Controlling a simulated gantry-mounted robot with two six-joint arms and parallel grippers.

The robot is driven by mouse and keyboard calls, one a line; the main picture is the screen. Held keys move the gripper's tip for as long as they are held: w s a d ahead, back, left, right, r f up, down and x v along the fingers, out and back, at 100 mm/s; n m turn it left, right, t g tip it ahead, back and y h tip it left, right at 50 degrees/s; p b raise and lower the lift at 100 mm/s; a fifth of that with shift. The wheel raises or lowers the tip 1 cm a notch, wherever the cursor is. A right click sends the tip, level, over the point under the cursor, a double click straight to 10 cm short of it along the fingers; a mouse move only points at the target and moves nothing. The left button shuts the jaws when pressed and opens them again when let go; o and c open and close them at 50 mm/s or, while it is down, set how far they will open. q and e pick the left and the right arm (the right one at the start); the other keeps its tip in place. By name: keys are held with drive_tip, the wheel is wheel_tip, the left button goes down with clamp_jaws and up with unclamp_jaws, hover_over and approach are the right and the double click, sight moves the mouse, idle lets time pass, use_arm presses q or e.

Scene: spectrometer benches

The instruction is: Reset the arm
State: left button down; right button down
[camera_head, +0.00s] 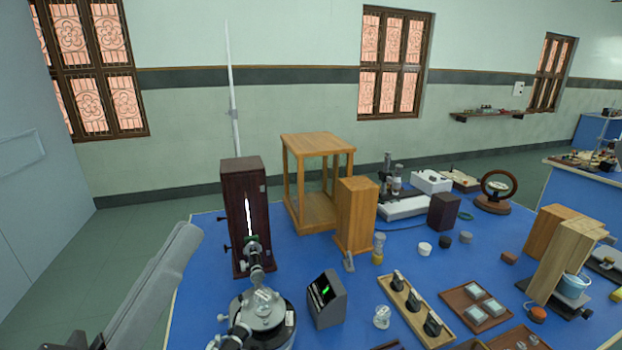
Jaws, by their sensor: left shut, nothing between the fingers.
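My left arm shows as a grey link (155,288) at the lower left, slanting beside the left edge of the blue table. Dark parts of my left gripper (80,342) show at the bottom edge, largely cut off by the frame. It is shut and empty, clear of the objects on the table. My right gripper and arm are not in view.
The blue table (205,290) holds a spectrometer (264,310) with a dark wooden lamp box (245,200) behind it. A black display box (326,298), a wooden frame (318,145) and wooden trays (415,317) stand further right. Open floor (80,260) lies left of the table.

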use_arm(q)
drive_tip(key=s+a+r+n+t+y, duration=0.2)
drive_tip(key=s+a+r+t+y, duration=0.25)
drive_tip(key=r+y, duration=0.5)
wheel_tip(320, 180, up, 36)
drive_tip(key=w+a+p, duration=0.1)
drive_tip(key=p, duration=3.6)
drive_tip(key=shift+w+a+r+t+y, duration=0.15)
drive_tip(key=shift+a+r+t+y, duration=0.1)
drive_tip(key=shift+t+y, duration=0.15)
drive_tip(key=shift+f, duration=0.1)
